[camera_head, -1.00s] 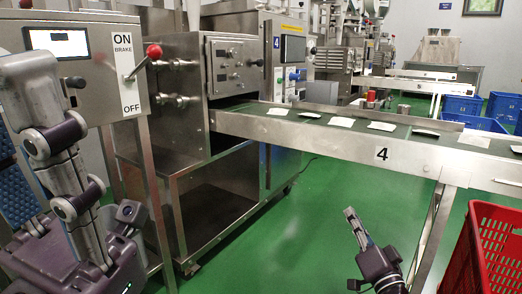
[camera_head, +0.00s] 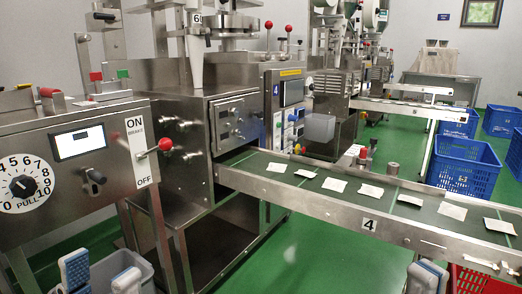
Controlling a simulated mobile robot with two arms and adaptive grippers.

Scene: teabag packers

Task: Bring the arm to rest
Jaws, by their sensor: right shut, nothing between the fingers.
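My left gripper (camera_head: 101,274) is at the bottom left edge. Its two fingertips, one with a blue pad, stand apart with nothing seen between them. My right gripper (camera_head: 427,276) is at the bottom right, in front of the conveyor's near side, with its fingertips together and empty. Only the fingertips of both show; the rest of each arm is below the picture.
A control panel (camera_head: 120,180) with a dial and a red-knobbed brake lever (camera_head: 163,145) stands at left. Conveyor 4 (camera_head: 330,212) carries several flat packets towards the right. A red crate (camera_head: 468,281) stands below it. Blue crates (camera_head: 463,168) stand behind. Green floor lies below.

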